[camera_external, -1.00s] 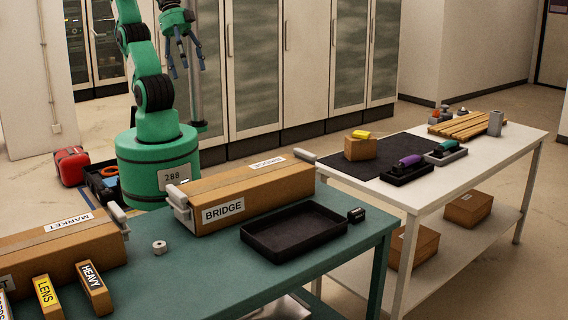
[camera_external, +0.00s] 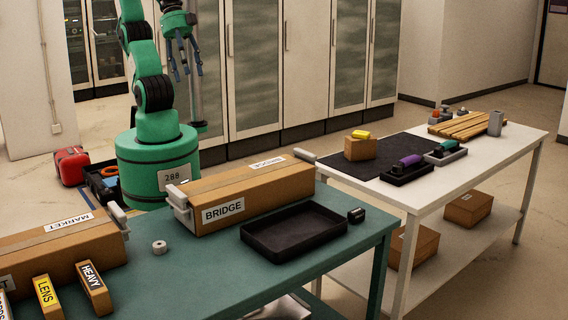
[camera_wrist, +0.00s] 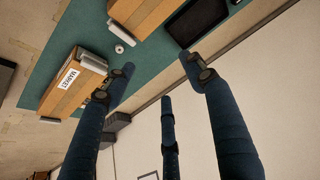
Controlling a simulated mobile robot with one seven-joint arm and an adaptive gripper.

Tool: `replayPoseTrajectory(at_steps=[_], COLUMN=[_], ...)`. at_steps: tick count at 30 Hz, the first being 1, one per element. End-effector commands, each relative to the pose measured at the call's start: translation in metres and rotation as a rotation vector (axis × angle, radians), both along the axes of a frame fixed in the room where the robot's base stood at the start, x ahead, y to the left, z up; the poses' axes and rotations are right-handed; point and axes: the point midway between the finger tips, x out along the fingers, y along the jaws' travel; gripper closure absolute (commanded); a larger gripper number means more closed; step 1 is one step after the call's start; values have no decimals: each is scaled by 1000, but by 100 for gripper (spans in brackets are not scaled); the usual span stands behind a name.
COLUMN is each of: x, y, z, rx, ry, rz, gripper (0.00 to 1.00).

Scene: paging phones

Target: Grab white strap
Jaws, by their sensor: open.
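A small white roll (camera_external: 159,247) with a dark centre lies on the green table, between the two long cardboard boxes. It also shows in the wrist view (camera_wrist: 119,48). It is the closest match to a white strap, but I cannot tell for sure that it is one. My gripper (camera_external: 187,73) is in the air behind the table, well above and apart from the roll. In the wrist view my gripper (camera_wrist: 160,72) has its blue fingers spread, with nothing between them.
The BRIDGE box (camera_external: 245,193) and MARKET box (camera_external: 60,245) stand on the green table (camera_external: 190,285), with pale grey end pieces. A black tray (camera_external: 295,232) sits right of them. A white table (camera_external: 480,160) with tools adjoins. Table space around the roll is clear.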

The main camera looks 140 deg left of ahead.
Motion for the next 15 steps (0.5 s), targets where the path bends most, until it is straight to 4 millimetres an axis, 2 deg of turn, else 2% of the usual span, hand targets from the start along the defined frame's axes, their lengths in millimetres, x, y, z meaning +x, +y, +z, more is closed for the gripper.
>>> replayPoseTrajectory(at_steps=[7, 15], x=[46, 95], y=[-26, -66], z=[-29, -78], rx=[-35, -63], ry=[81, 179], rz=[22, 61], gripper=[46, 46])
